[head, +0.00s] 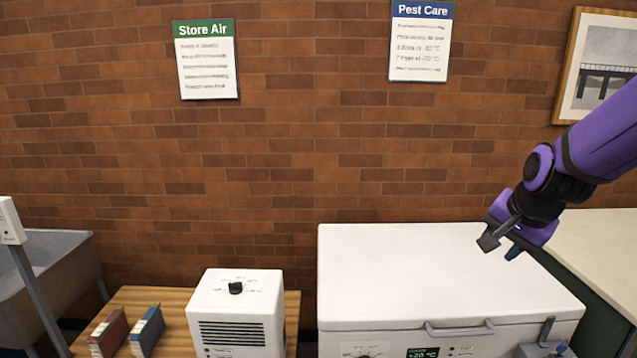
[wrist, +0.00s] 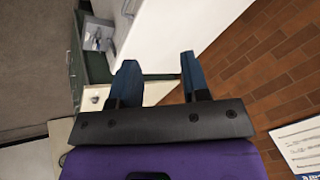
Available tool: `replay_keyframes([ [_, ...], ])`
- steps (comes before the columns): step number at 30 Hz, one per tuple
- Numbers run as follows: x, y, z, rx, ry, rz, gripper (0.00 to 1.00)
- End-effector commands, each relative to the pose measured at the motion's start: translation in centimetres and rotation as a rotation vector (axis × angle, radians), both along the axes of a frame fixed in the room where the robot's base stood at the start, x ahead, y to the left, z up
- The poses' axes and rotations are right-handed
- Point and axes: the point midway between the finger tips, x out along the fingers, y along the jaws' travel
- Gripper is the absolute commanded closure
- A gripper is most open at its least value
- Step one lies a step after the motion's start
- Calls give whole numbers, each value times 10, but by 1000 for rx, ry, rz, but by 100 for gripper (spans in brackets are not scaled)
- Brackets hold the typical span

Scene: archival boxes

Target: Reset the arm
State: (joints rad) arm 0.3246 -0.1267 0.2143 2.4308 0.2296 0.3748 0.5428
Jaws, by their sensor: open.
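My gripper (head: 501,245) is at the right of the head view, at the end of my purple arm. It hangs in the air in front of the brick wall, above the right part of the white chest freezer's lid (head: 430,270). In the wrist view my gripper (wrist: 160,80) shows two dark blue fingers spread apart with nothing between them. It is open and empty.
A white box with a black knob (head: 237,310) stands on a wooden table (head: 130,300), beside a red book (head: 108,334) and a blue book (head: 147,330). A grey sink (head: 60,270) is at far left. A pale counter (head: 600,240) is at right.

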Motion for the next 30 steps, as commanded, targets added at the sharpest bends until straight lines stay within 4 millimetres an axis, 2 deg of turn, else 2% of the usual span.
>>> replay_keyframes([
  [1, -12, 6, 13, -31, -7, 55, 58],
  [6, -53, 20, 46, -125, -3, 233, 58],
  [12, -106, 30, 76, -230, -2, 433, 58],
  [18, -158, 32, 95, -321, 0, 614, 58],
  [24, -191, 30, 102, -372, 2, 724, 58],
  [30, -198, 29, 103, -384, 4, 749, 58],
])
